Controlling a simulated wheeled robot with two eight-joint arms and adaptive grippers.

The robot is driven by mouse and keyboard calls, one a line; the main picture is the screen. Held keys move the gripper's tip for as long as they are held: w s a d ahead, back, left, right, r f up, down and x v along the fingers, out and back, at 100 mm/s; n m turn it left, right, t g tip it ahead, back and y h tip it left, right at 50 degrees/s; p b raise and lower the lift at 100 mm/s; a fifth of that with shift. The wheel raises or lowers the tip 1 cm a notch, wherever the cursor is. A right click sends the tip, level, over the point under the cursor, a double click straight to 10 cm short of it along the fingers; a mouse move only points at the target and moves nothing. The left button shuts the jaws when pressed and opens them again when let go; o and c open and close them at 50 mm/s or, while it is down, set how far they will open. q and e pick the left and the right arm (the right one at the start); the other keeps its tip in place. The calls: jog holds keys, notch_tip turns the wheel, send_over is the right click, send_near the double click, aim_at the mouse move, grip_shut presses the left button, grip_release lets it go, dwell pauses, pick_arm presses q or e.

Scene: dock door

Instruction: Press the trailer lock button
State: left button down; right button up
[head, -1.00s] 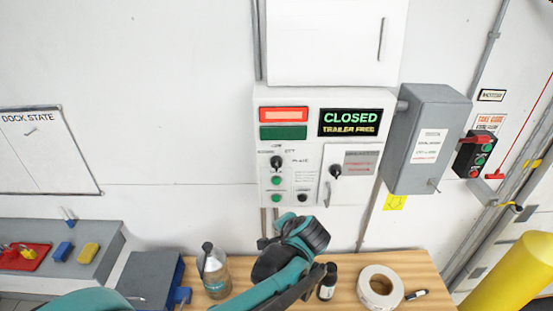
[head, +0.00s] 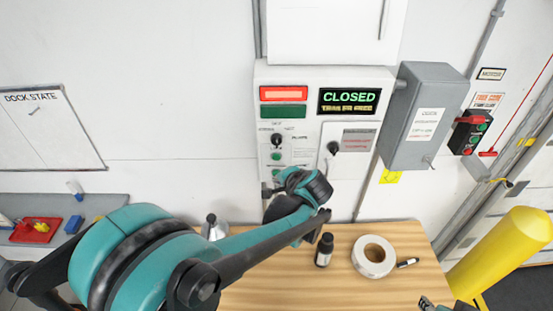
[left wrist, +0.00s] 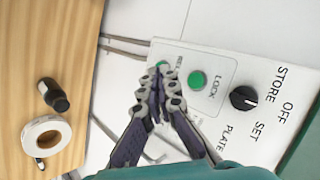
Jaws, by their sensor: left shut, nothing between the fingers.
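The white dock control panel (head: 300,110) is on the wall, with a lit red bar and a display reading CLOSED. In the left wrist view, the green button (left wrist: 197,80) beside the LOCK label is in plain sight. A second green button (left wrist: 162,64), beside a label starting REL, is partly behind my fingertips. My left gripper (left wrist: 160,76) is shut and empty, its tips over that second button; contact cannot be told. In the head view, my left gripper (head: 270,190) is in front of the panel's lower part. What seems my right gripper (head: 428,303) barely shows at the bottom right.
A wooden bench (head: 400,240) below the panel holds a dark bottle (head: 324,250), a tape roll (head: 373,256) and a marker (head: 407,263). A grey box (head: 420,115) is right of the panel. A yellow post (head: 510,250) stands at the right.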

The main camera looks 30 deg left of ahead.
aim_at(273, 162)
pick_arm(q)
jog(key=shift+w+a+b, duration=0.1)
jog(key=shift+w+a, duration=0.5)
jog(key=shift+w, duration=0.35)
jog(key=shift+w+a+b, duration=0.15)
jog(key=shift+w+a, duration=0.4)
jog(key=shift+w, duration=0.4)
jog(key=shift+w+a+b, duration=0.1)
jog(key=shift+w+a, duration=0.5)
jog(key=shift+w, duration=0.35)
jog(key=shift+w+a, duration=0.25)
jog(key=shift+w, duration=0.1)
jog(key=shift+w+a+b, duration=0.2)
jog(key=shift+w+b, duration=0.1)
jog(key=shift+w, duration=0.05)
jog(key=shift+s+d, duration=0.45)
jog(key=shift+s, duration=0.3)
